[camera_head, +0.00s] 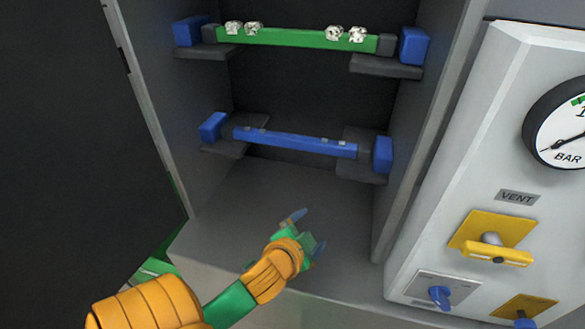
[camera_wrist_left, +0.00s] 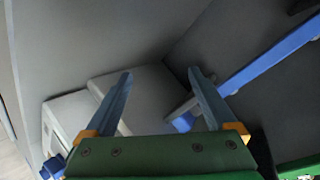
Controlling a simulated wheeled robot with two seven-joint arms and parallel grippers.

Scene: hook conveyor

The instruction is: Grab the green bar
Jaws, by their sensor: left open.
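The green bar (camera_head: 295,38) lies across the upper pair of grey ledges in the open cabinet, with pale metallic clamps or hooks on it and dark end blocks. My left gripper (camera_head: 308,232) is open and empty, low in front of the cabinet's floor, well below the green bar and below the blue bar (camera_head: 300,142). In the left wrist view its two fingers (camera_wrist_left: 160,74) stand apart with nothing between them, and a blue bar (camera_wrist_left: 270,58) shows to their right. A green piece at that view's lower right corner may be the green bar; I cannot tell. My right gripper is not in view.
Blue blocks (camera_head: 413,46) sit by the bar ends on the cabinet's side walls. The grey ledges (camera_head: 385,66) stick out under the bars. A dark door panel stands left. A panel with a gauge (camera_head: 562,125) and yellow vent handle (camera_head: 497,252) is right. The cabinet floor is clear.

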